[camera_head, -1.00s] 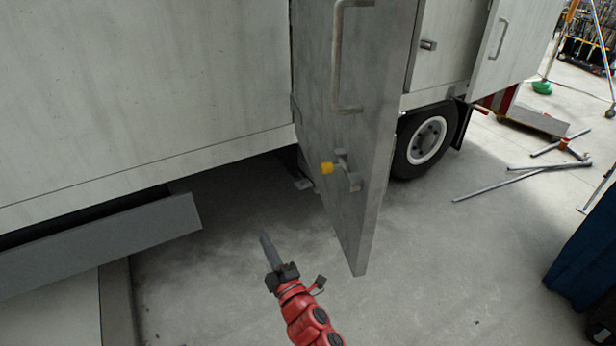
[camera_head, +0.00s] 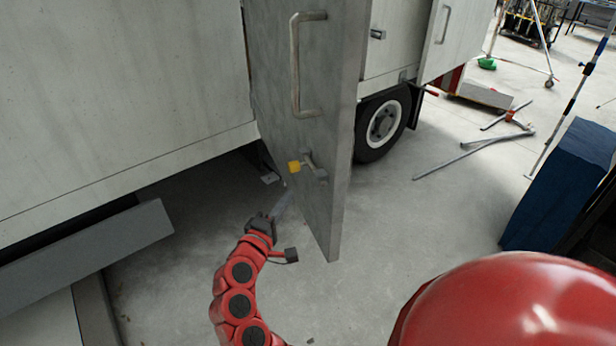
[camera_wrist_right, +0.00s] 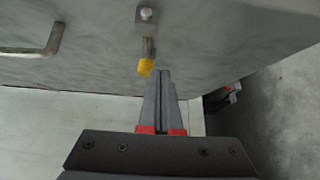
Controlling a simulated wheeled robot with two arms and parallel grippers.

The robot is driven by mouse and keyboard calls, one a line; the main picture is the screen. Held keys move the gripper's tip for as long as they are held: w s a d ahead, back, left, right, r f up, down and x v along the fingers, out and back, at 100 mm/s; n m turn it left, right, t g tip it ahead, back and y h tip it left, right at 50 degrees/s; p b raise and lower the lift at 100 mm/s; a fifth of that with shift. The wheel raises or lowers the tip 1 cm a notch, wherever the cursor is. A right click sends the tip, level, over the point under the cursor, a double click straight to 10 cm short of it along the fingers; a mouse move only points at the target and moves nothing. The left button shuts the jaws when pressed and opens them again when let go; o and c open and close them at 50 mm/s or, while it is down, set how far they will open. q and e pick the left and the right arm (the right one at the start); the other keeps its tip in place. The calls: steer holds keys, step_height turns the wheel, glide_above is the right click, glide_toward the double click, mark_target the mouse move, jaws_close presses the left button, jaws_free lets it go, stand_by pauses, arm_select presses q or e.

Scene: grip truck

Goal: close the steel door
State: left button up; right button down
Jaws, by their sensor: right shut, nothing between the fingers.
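The steel door (camera_head: 332,130) hangs open, swung out from the side of the truck. Its face carries a long bar handle (camera_head: 296,70) and, below it, a small latch with a yellow knob (camera_head: 294,167). In the right wrist view the door (camera_wrist_right: 230,40) spans the top, with the yellow knob (camera_wrist_right: 145,66) close to my fingertips. My right gripper (camera_head: 281,204) is shut and empty, low beside the door and below the knob. Its fingers also show in the wrist view (camera_wrist_right: 162,74). I cannot tell whether they touch the door. My left gripper is out of view.
The truck side (camera_head: 120,80) fills the left, with a grey step panel (camera_head: 90,240) sticking out below. A wheel (camera_head: 383,125) stands behind the door. Metal tubes (camera_head: 460,155) lie on the floor at right, near a blue box (camera_head: 555,185). Concrete floor below the door is bare.

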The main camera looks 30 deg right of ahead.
steer(key=w+d+p, duration=0.2)
steer(key=d+p, duration=0.2)
steer(key=d, duration=0.5)
steer(key=shift+w, duration=0.35)
steer(key=shift+d, duration=0.2)
